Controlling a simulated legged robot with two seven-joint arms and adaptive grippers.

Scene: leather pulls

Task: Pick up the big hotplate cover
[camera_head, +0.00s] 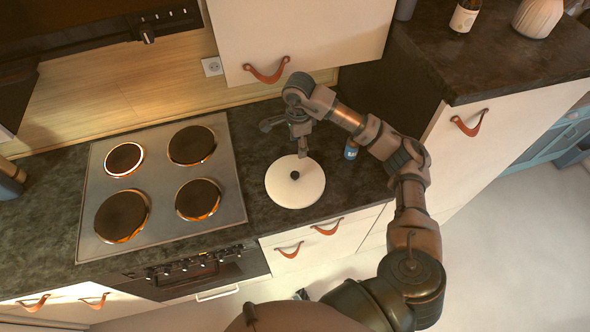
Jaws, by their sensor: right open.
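The hotplate cover (296,190) is a round white disc with a small black knob (294,175) at its middle. It lies on the dark counter to the right of the hob. My right gripper (284,140) is open and empty above the cover's far edge, with one finger pointing down near the knob and the other out to the left. From this angle I cannot tell whether the gripper touches the cover. My left gripper is not in view. No second cover shows, so I cannot compare sizes.
The hob (165,228) with several hotplates lies on the left of the counter. A small blue item (351,150) stands right of the cover, beside my right arm. A bottle (464,15) and a pale vase (538,17) stand on the raised counter at upper right.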

